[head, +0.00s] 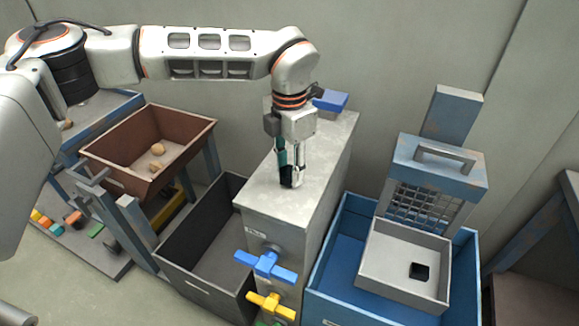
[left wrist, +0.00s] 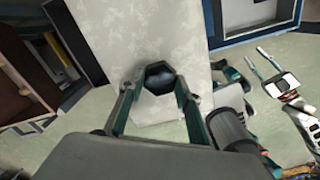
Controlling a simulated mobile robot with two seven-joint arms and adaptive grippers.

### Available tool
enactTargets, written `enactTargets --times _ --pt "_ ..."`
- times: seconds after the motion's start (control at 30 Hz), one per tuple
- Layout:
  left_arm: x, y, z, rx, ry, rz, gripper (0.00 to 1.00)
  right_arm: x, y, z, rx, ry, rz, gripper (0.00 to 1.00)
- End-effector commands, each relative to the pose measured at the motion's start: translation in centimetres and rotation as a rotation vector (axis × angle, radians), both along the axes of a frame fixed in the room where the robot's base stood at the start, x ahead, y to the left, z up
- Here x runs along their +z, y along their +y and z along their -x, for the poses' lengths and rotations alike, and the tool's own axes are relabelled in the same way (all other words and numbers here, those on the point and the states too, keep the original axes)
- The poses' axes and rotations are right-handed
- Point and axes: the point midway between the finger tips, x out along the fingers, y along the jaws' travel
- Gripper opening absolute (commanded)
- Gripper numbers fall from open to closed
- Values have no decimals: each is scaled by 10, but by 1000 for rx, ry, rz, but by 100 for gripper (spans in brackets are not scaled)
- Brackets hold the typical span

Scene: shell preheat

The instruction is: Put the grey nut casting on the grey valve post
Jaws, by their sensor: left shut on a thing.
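The nut casting (left wrist: 158,78) is a dark six-sided piece between the fingers of my left gripper (left wrist: 155,100) in the left wrist view. In the head view my left gripper (head: 288,178) points down over the pale top of the grey valve post (head: 318,150), shut on the nut.
A blue box (head: 347,101) sits at the post's far end. A dark open bin (head: 205,292) stands left, a brown bin (head: 110,165) beyond it. At right, a grey tray (head: 402,290) holding a dark piece (head: 420,271) sits in a blue bin (head: 335,250).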

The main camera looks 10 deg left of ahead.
Motion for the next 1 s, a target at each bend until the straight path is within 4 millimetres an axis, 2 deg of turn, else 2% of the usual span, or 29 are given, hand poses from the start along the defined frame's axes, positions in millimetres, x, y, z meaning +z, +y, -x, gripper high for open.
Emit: enactTargets --times 0.07,0.1,0.13,0.57,0.67,1.0 --pt "-3 0 0 0 1 -1 10 0 0 0 0 0 0 29" --pt "-2 0 0 0 1 -1 43 0 0 0 0 1 0 29" --pt "-2 0 0 0 1 -1 50 0 0 0 0 1 0 29" --pt "3 0 0 0 -1 0 50 0 0 0 0 1 -1 29" --pt "17 0 -1 -1 -4 0 50 1 0 0 -1 0 -1 29" --pt "85 0 -1 -1 -4 0 50 3 1 2 0 4 -6 29"
